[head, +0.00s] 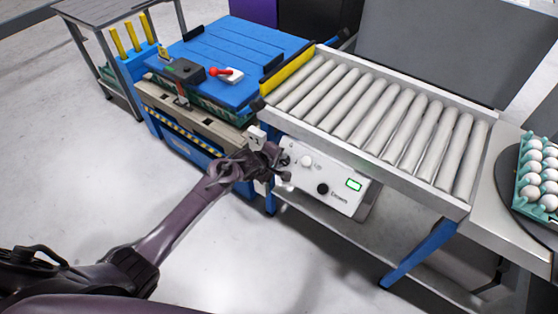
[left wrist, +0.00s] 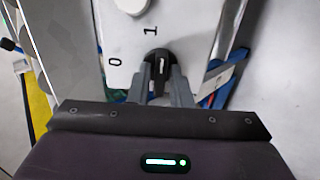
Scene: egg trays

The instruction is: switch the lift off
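A white control panel (head: 335,200) hangs under the near side of the roller conveyor. It has a pale round knob (head: 307,161), a black knob (head: 322,188) and a lit green display (head: 353,184). My left gripper (head: 279,160) is at the panel's left end and hides that part in the head view. In the left wrist view, a black rotary switch (left wrist: 159,60) sits between my two fingertips (left wrist: 161,75), with marks 0 and 1 beside it. The fingers look closed on its handle. The handle appears in line with the 1. My right gripper is not in view.
A blue-topped lift table (head: 230,55) with a red-handled part stands left of the roller conveyor (head: 370,110). An egg tray (head: 527,180) sits on a dark round plate at the right. Open floor lies in front.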

